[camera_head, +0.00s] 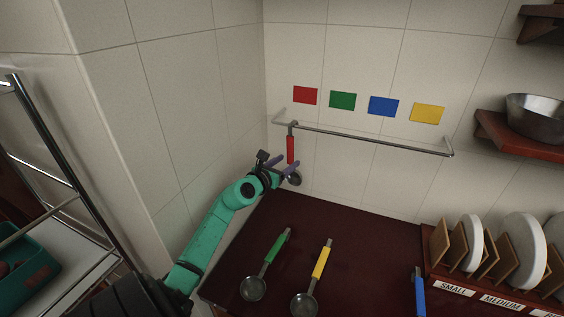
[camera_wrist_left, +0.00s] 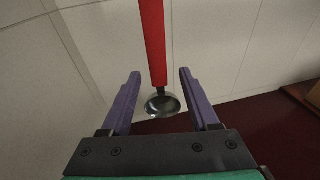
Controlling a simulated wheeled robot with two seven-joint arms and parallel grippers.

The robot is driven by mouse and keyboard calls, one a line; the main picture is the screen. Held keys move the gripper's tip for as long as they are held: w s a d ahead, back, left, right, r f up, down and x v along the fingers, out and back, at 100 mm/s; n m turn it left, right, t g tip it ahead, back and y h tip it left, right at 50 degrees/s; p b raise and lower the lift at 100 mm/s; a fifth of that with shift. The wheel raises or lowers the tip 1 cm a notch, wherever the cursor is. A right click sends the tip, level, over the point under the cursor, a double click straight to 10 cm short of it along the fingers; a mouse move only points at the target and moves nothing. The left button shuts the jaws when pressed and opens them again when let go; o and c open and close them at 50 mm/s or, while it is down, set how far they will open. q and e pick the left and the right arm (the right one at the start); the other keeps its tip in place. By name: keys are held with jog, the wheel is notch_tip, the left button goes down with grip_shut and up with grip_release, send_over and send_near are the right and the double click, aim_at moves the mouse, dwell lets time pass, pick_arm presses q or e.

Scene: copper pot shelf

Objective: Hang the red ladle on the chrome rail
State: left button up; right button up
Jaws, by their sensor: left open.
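The red ladle (camera_head: 290,150) hangs upright from the left end of the chrome rail (camera_head: 370,139), below the red wall card (camera_head: 305,95). Its bowl points down. My left gripper (camera_head: 280,168) is at the ladle's lower part. In the left wrist view my left gripper (camera_wrist_left: 158,95) is open, with one finger on each side of the red ladle (camera_wrist_left: 152,40) and visible gaps between fingers and ladle. The ladle's bowl shows between the fingers. My right gripper is not in view.
A green ladle (camera_head: 277,246) and a yellow ladle (camera_head: 322,264) lie on the dark counter (camera_head: 370,230). A blue handle (camera_head: 418,290) lies farther right, beside a rack (camera_head: 440,243) of plates and lids. A metal bowl (camera_head: 535,115) sits on a wall shelf.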

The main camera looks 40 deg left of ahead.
pick_arm(q)
jog(key=shift+s+r, duration=0.1)
jog(key=shift+s, duration=0.2)
jog(key=p+v, duration=0.1)
jog(key=v, duration=1.3)
jog(key=shift+w, duration=0.1)
